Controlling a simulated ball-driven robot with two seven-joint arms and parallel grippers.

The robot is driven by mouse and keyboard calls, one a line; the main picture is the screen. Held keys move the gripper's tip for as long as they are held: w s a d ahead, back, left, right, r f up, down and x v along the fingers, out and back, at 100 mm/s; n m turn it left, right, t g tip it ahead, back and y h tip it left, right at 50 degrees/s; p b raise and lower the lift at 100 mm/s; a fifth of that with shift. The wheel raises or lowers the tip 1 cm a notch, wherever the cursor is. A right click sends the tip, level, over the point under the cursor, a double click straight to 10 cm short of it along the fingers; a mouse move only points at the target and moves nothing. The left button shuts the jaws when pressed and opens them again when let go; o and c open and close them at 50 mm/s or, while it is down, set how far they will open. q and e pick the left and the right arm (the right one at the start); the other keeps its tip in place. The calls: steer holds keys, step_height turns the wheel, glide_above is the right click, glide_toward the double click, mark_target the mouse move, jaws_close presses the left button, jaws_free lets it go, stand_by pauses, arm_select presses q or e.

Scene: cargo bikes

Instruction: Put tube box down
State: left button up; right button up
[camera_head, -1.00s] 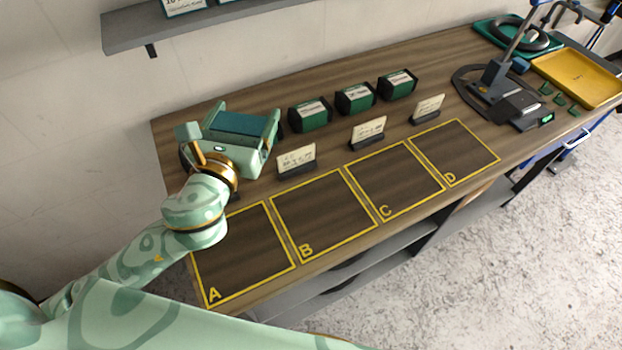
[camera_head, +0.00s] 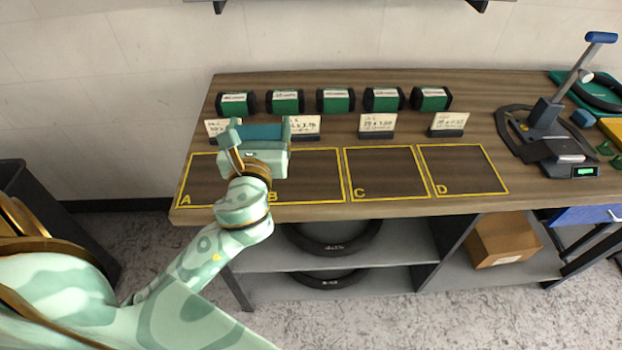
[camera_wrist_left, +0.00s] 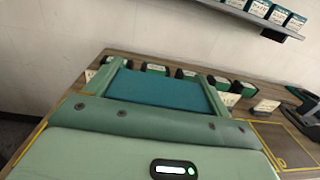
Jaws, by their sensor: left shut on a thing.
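My left gripper (camera_head: 260,125) is shut on a teal tube box (camera_head: 262,133). It holds the box over the bench, near the border between the yellow-outlined fields A (camera_head: 208,176) and B (camera_head: 315,175). In the left wrist view the box (camera_wrist_left: 165,90) sits between the two fingers, its plain teal face showing. I cannot tell the gap between box and bench. Field B is partly hidden by my arm. Fields C (camera_head: 388,174) and D (camera_head: 462,170) are empty. My right gripper is not in view.
Several green-and-black boxes (camera_head: 335,100) stand in a row at the bench's back. Card stands (camera_head: 377,124) line the fields' rear edge. A clamp stand (camera_head: 545,115) is at the right. A cardboard box (camera_head: 502,240) is on the shelf below.

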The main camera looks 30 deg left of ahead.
mark_target(259, 130)
arm_select(q)
steer(key=shift+w+a+f+n+g+y+b, duration=0.35)
steer(key=shift+w+a+f+b, duration=0.2)
steer(key=shift+w+a+f, duration=0.4)
steer(key=w+f+b, duration=0.1)
steer(key=w+f, duration=0.1)
steer(key=w, duration=0.1)
steer(key=w+f+b, duration=0.2)
steer(key=w+f, duration=0.1)
steer(key=w, duration=0.1)
steer(key=w+f+b, duration=0.2)
steer(key=w+f, duration=0.1)
steer(key=shift+w+a, duration=0.2)
steer(key=shift+a, duration=0.1)
steer(key=f+b, duration=0.3)
steer(key=f, duration=0.1)
steer(key=shift+w+a, duration=0.2)
steer(key=shift+w, duration=0.1)
steer(key=shift+f, duration=0.15)
steer(key=shift+r, duration=0.2)
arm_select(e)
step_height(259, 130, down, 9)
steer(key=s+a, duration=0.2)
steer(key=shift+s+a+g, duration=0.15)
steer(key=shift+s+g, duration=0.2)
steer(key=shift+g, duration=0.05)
